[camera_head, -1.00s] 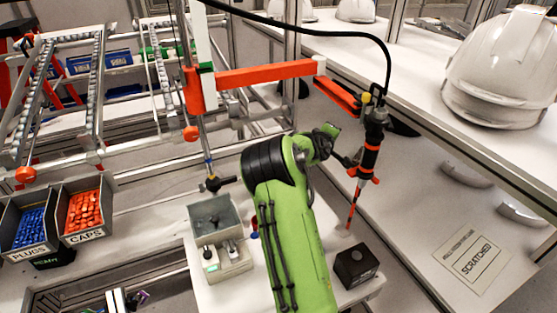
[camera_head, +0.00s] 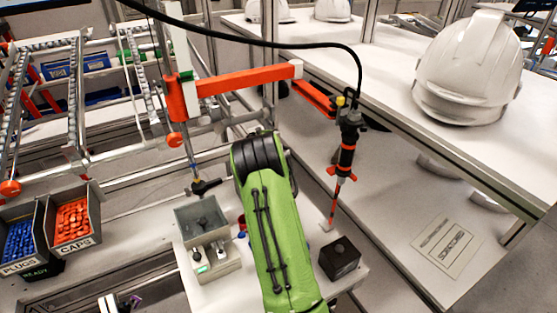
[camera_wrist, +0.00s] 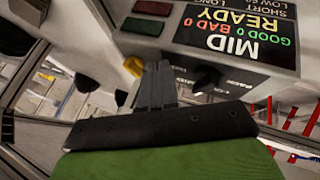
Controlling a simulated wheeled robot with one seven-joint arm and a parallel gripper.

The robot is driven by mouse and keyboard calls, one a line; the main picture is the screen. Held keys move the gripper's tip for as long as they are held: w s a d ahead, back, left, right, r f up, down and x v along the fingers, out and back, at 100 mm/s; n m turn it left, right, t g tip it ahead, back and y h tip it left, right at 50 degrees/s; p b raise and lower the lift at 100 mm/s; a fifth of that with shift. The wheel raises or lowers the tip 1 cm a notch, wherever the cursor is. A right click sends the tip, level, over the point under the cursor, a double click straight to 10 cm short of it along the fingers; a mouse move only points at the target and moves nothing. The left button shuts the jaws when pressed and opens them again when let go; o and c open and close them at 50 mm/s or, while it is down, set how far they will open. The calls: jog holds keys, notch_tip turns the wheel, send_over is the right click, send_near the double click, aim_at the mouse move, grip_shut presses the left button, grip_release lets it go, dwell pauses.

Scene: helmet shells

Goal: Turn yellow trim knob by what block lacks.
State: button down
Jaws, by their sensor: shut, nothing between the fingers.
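A small yellow knob (camera_wrist: 133,66) shows in the wrist view on the panel, just left of my fingertips. My gripper (camera_wrist: 157,68) is shut and empty in front of the panel; I cannot tell whether it touches the knob. A black knob (camera_wrist: 207,78) is to its right. The panel's display (camera_wrist: 240,28) appears upside down and reads MID, READY, GOOD 0, BAD 0; its smaller lines include SHORT, LOW and LONG. In the head view my green arm hides the gripper. I cannot identify a measured block with certainty.
In the head view, a grey fixture box (camera_head: 208,240) and a black box (camera_head: 339,258) stand on the white bench. An orange-marked screwdriver (camera_head: 346,150) hangs right of my arm. Bins of blue plugs (camera_head: 20,243) and orange caps (camera_head: 73,222) are left. A white helmet (camera_head: 468,68) sits on the shelf.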

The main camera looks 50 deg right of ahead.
jog(key=d, duration=0.3)
jog(key=shift+d+f+p, duration=0.1)
jog(key=shift+p, duration=0.2)
jog(key=shift+a, duration=0.2)
jog(key=shift+d+b, duration=0.15)
jog(key=shift+b, duration=0.2)
